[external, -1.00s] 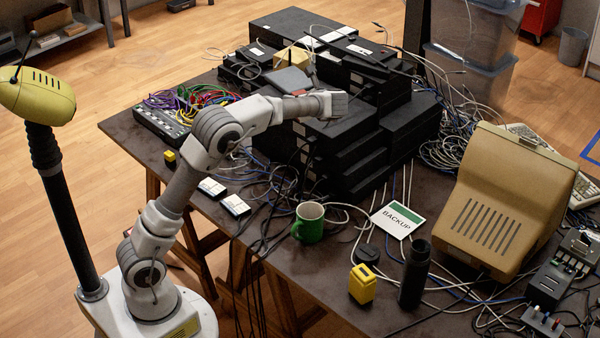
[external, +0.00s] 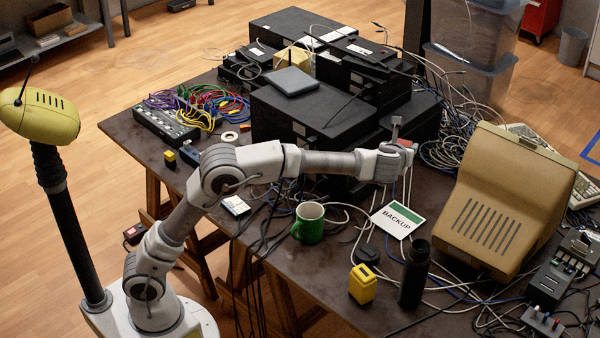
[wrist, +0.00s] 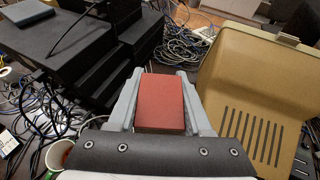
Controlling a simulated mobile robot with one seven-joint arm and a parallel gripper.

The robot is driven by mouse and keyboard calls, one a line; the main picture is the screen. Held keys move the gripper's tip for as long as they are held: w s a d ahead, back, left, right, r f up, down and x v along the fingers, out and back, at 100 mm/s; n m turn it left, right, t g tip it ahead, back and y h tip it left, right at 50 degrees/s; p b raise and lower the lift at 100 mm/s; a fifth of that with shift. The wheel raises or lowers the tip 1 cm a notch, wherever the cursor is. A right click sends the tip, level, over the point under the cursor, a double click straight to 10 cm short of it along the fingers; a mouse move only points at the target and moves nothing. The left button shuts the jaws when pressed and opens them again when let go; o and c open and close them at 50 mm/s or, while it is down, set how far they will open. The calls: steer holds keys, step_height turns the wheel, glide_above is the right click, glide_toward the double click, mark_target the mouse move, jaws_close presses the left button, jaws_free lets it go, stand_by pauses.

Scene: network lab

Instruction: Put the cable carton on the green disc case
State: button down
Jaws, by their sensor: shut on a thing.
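My gripper (external: 397,132) is up in the air at the right of the black equipment stack. In the wrist view it is shut on a plain red-brown box, the cable carton (wrist: 159,104), held between both fingers. In the external view the carton is mostly hidden by the wrist. The green disc case (external: 398,219), a flat white and green case marked BACKUP, lies on the table. It shows below my gripper in the external picture, with a clear gap between them. Nothing rests on it.
A green mug (external: 308,223), a yellow box (external: 362,284) and a black bottle (external: 414,275) stand near the case. A beige terminal (external: 505,200) stands to its right. The black stack (external: 310,120) rises behind my arm. Loose cables cover much of the table.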

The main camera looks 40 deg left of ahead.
step_height(320, 180, down, 17)
steer(key=b, duration=0.4)
glide_above(384, 212)
step_height(384, 212, down, 7)
steer(key=shift+f, duration=0.1)
steer(key=shift+f+b, duration=0.8)
steer(key=shift+f, duration=0.95)
steer(key=shift+f, duration=0.1)
steer(key=shift+f, duration=0.15)
steer(key=shift+c, duration=1.6)
jaws_free()
